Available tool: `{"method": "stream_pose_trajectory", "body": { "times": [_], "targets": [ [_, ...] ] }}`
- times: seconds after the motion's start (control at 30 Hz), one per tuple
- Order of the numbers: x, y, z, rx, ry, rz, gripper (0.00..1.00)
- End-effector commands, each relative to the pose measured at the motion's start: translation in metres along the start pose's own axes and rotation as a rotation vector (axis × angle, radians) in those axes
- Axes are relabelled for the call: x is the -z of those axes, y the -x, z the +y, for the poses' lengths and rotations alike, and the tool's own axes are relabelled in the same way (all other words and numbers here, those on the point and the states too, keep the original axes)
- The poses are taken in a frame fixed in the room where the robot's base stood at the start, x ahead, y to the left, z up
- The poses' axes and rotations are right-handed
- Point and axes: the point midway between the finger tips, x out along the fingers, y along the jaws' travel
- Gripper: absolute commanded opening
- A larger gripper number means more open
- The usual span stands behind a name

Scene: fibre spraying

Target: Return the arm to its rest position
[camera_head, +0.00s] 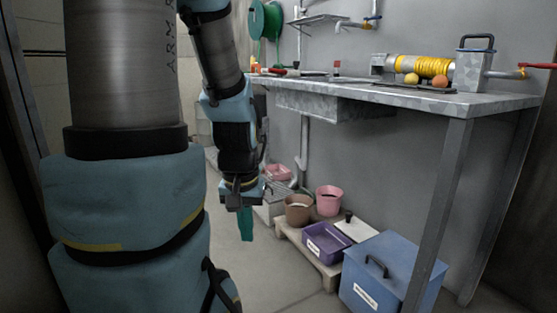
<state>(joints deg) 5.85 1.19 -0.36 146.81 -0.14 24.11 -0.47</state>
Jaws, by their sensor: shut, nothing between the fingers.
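My arm hangs down on the left side of the head view, with its large blue and grey links close to the camera. My gripper (246,226) points down at the arm's end, left of the table and over the floor. Its teal fingers are together, with nothing between them. It is apart from the table and the containers.
A grey metal table (440,101) carries a yellow-wound spool (425,67), round fruit-like items and a grey box with a handle (474,66). Below are a blue lidded box (390,275), a purple tray (325,243), a pink pot (328,201) and a brown pot (297,209).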

Motion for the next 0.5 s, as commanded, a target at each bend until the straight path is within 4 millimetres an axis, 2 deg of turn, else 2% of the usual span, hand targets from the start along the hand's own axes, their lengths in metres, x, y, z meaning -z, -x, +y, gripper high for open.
{"method": "stream_pose_trajectory", "body": {
  "times": [0.03,0.17,0.5],
  "targets": [
    [0.004,0.023,0.000,0.000,0.000,0.000,0.00],
    [0.009,0.059,0.000,-0.001,-0.001,0.001,0.00],
    [0.024,0.167,0.001,-0.001,-0.001,0.001,0.00]
  ]
}}
